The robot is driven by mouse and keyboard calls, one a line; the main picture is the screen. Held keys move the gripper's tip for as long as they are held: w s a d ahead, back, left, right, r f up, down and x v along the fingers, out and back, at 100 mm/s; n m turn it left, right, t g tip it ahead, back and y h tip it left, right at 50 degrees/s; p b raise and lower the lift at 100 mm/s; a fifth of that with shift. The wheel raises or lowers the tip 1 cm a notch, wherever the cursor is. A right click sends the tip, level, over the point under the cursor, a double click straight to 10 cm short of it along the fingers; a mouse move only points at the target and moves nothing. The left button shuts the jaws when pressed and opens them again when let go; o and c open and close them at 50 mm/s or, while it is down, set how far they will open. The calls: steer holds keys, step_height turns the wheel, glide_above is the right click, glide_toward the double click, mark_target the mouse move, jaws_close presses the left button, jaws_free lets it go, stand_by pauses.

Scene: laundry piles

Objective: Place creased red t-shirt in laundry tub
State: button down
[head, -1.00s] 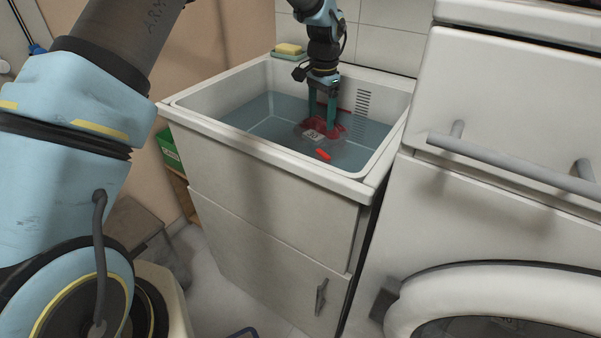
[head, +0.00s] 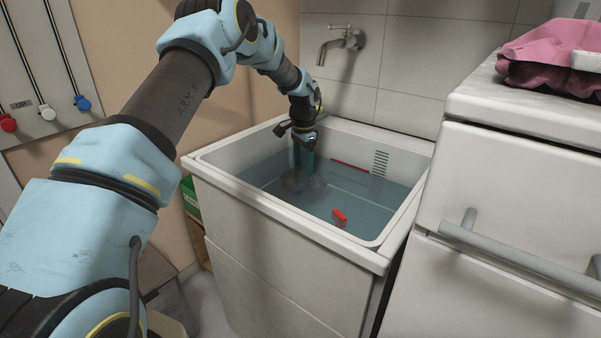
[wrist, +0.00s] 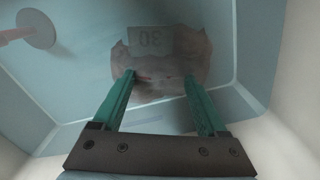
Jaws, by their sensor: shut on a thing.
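The laundry tub (head: 205,180) is a white sink full of bluish water, set in a white cabinet. My gripper (head: 304,172) reaches down into its left part, with the green fingers partly in the water. In the wrist view my gripper (wrist: 160,77) is shut on a dull brownish, crumpled cloth, the creased red t-shirt (wrist: 160,62), with a pale "30" label. It looks murky and its red barely shows. In the head view it is only a dim grey-brown patch (head: 303,187) around the fingertips, and its full outline is hidden.
A small red object (head: 339,217) is near the tub's front right. A wall tap (head: 342,42) is behind the tub. A white appliance (head: 510,190) with a handle stands at the right, with pink cloth (head: 550,60) on top. Open water lies right of my gripper.

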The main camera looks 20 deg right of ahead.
mark_target(300, 169)
steer(key=shift+w+a, duration=0.25)
steer(key=shift+w, duration=0.25)
steer(key=shift+f+p, duration=0.55)
steer(key=shift+f, duration=1.2)
jaws_free()
steer(key=shift+f, duration=0.1)
steer(key=shift+r+b, duration=0.7)
steer(key=shift+r, duration=3.2)
